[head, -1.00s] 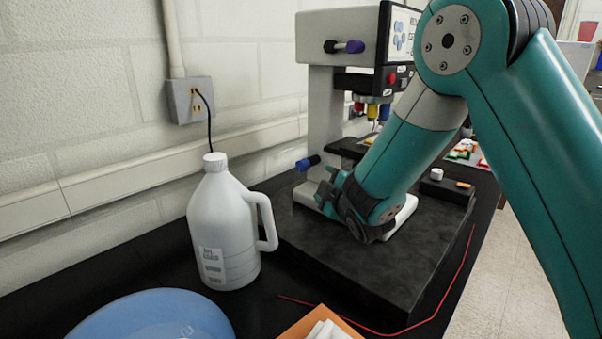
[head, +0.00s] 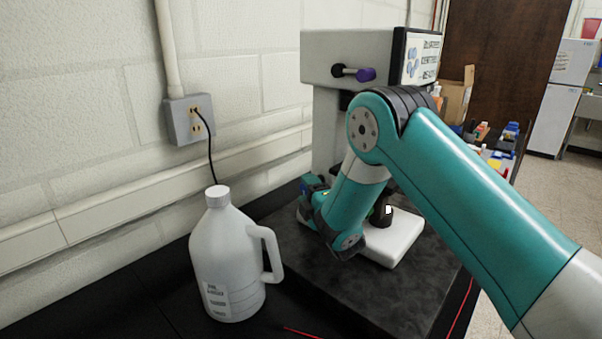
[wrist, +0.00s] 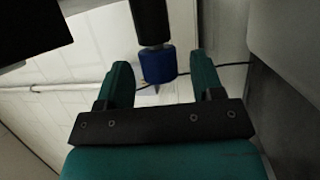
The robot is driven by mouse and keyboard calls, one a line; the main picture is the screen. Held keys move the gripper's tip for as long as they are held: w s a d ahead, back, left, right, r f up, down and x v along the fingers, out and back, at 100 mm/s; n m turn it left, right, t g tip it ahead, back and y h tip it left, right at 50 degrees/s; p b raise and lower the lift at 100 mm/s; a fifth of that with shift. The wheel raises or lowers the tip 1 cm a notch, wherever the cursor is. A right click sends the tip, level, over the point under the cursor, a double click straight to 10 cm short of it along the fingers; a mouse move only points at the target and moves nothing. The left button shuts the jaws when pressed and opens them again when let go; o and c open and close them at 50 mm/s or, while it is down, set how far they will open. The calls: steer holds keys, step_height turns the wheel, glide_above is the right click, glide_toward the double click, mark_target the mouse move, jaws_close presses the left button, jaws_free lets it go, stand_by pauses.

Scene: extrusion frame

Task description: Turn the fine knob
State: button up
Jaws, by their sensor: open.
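A blue knob (wrist: 158,65) on a dark shaft shows in the wrist view, in the gap between the fingers of my gripper (wrist: 160,72). The fingers stand apart on either side of it, with visible space at each side. In the head view my gripper (head: 312,190) is at the left side of the white-and-grey microscope-like machine (head: 348,58), low down, and my arm hides most of the blue knob. A purple knob (head: 365,75) sticks out of the machine's upper part. No label shows which knob is the fine one.
A white jug (head: 228,262) stands left of the machine's dark base slab (head: 380,300). A black cord (head: 211,160) hangs from a wall outlet (head: 188,120). A red wire (head: 462,305) lies along the slab's right side. Boxes and bottles stand behind.

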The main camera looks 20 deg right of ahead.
steer(key=shift+w+a+r, duration=0.1)
steer(key=shift+w+a, duration=0.1)
steer(key=shift+w, duration=0.45)
steer(key=c, duration=0.9)
steer(key=shift+f+b, duration=0.25)
steer(key=shift+b, duration=0.5)
steer(key=b, duration=0.3)
steer(key=shift+f+t, duration=0.2)
steer(key=shift+t, duration=0.1)
steer(key=shift+b, duration=1)
steer(key=shift+r+b, duration=0.1)
steer(key=shift+b, duration=0.55)
steer(key=shift+r+m+t+b, duration=0.3)
steer(key=shift+b, duration=0.4)
